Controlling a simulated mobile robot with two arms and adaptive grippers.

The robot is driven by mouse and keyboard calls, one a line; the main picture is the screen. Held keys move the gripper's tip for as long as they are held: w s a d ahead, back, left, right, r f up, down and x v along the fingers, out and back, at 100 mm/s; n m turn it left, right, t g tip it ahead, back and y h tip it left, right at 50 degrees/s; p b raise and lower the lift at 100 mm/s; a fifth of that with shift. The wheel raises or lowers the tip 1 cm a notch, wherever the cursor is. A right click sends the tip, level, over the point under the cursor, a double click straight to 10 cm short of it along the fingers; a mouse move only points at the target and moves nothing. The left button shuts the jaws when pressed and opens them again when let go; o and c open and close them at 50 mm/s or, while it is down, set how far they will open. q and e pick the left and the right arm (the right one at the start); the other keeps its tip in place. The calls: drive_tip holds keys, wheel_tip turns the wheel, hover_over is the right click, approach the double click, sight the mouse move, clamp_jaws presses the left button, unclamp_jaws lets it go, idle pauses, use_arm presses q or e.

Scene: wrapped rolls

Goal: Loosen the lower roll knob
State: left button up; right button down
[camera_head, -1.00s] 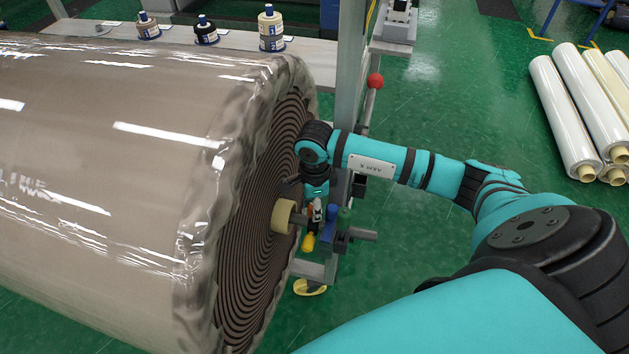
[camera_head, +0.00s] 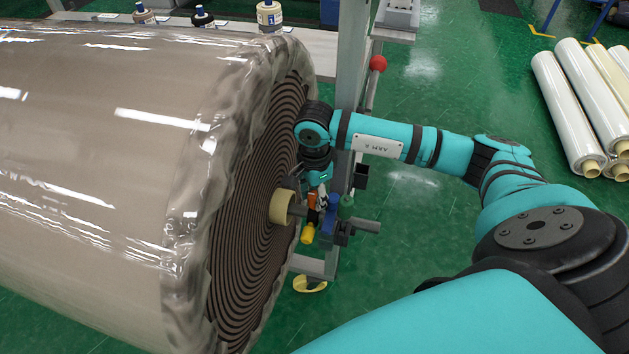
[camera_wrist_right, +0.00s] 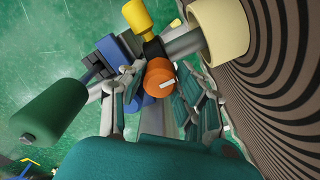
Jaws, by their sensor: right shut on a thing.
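The orange knob (camera_wrist_right: 160,78) with a white mark sits between the fingers of my right gripper (camera_wrist_right: 162,95) in the right wrist view. The gripper is shut on it. In the head view the orange knob (camera_head: 312,201) shows small beside my right gripper (camera_head: 318,198), next to the roll's core. A yellow knob (camera_wrist_right: 138,18) lies just beyond the orange one, and in the head view it hangs lower (camera_head: 307,234). The large wrapped roll (camera_head: 110,150) has a beige core (camera_wrist_right: 222,25) on a grey shaft. My left gripper is out of view.
A blue block (camera_wrist_right: 108,48) and a green handle (camera_wrist_right: 48,112) are close to the gripper. The roll's spiral end face (camera_wrist_right: 285,80) is close on the other side. A red ball knob (camera_head: 378,62) stands by the frame post. White rolls (camera_head: 567,105) lie at right on green floor.

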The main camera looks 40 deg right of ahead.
sight(315, 195)
drive_tip(key=shift+w, duration=0.1)
drive_tip(key=c, duration=0.9)
unclamp_jaws()
drive_tip(key=shift+c, duration=0.2)
drive_tip(key=shift+r, duration=0.1)
wheel_tip(315, 195, up, 12)
